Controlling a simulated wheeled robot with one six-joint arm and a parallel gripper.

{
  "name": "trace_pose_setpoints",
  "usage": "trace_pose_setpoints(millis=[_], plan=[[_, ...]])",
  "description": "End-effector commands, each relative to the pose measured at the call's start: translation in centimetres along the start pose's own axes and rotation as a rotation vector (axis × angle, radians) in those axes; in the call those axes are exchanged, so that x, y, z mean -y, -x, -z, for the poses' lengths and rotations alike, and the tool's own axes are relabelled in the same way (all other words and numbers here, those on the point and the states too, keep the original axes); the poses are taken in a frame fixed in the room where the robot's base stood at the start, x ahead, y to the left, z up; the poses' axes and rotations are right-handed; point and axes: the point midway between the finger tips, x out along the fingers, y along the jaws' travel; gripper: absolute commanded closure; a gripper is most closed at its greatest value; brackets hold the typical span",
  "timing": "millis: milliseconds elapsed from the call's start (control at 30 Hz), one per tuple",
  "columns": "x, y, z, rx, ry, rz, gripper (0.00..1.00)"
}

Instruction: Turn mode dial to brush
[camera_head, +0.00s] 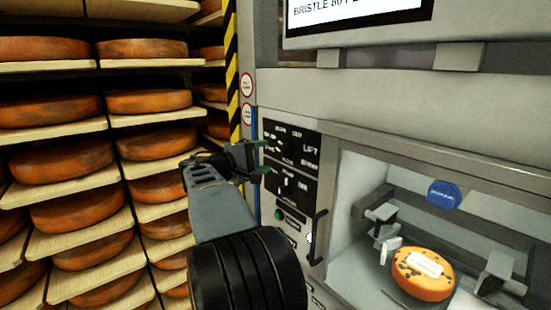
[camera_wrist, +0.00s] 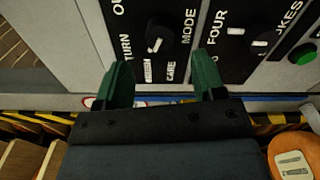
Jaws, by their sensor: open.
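The mode dial (camera_wrist: 157,36) is a dark round knob with a white pointer, on a black panel with white lettering. In the wrist view it sits beside the word MODE, ringed by small words; its pointer slants toward the lower left, and I cannot tell surely which word it marks. My gripper (camera_wrist: 163,62) is open, its two green fingers apart on either side below the dial, with nothing between them. In the head view my gripper (camera_head: 269,157) is in front of the black panel (camera_head: 309,137), at its left side. I cannot tell whether the fingers touch the panel.
A second black panel section with another knob (camera_wrist: 258,36) lies right of the mode dial in the wrist view. A green button (camera_head: 279,214) and a dark handle (camera_head: 316,238) are below. Cheese shelves (camera_head: 55,122) stand left; a cheese wheel (camera_head: 415,283) sits in the machine bay.

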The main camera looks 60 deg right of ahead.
Motion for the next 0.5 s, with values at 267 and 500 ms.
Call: trace_pose_setpoints(millis=[267,500], plan=[[0.1,4.8,0.1,-0.003,0.0,0.0,0.37],[0.0,6.4,0.0,0.0,0.001,0.0,0.37]])
